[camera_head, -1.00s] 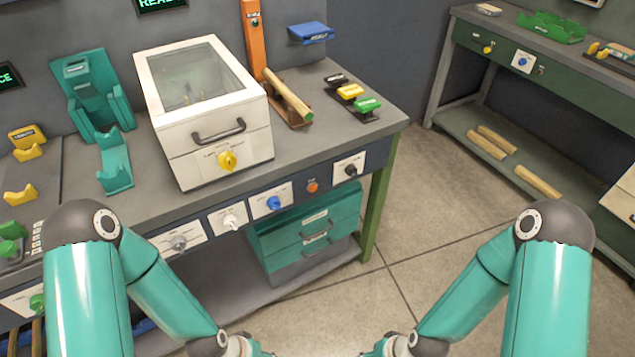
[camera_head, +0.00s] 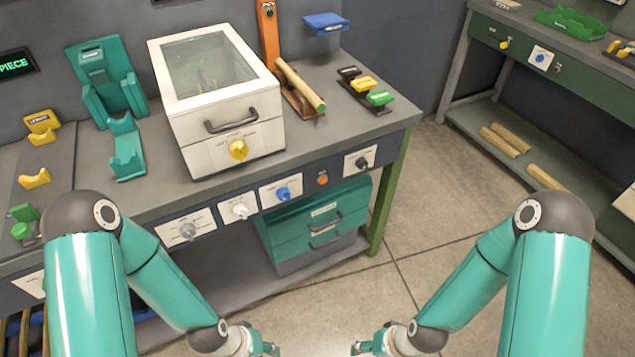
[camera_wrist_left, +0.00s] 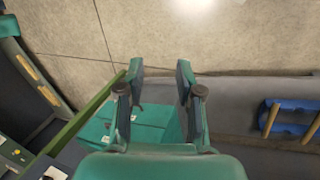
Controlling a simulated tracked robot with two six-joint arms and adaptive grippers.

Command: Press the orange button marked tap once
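A small orange button (camera_head: 322,179) sits on the front panel of the workbench, between the blue knob (camera_head: 283,194) and the black knob (camera_head: 361,163). Its marking is too small to read. My left gripper (camera_head: 266,350) is at the bottom edge of the head view, below and well apart from the button. In the left wrist view its two fingers (camera_wrist_left: 160,75) are spread with nothing between them. My right gripper (camera_head: 362,347) is at the bottom edge, partly cut off, and its fingers are hard to make out. The button is not visible in the left wrist view.
A white glass-topped box (camera_head: 218,103) with a yellow knob stands on the bench (camera_head: 335,125). A white knob (camera_head: 240,211) and a grey knob (camera_head: 188,231) are on the same panel. A teal drawer unit (camera_head: 312,225) stands underneath. The floor in front is clear.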

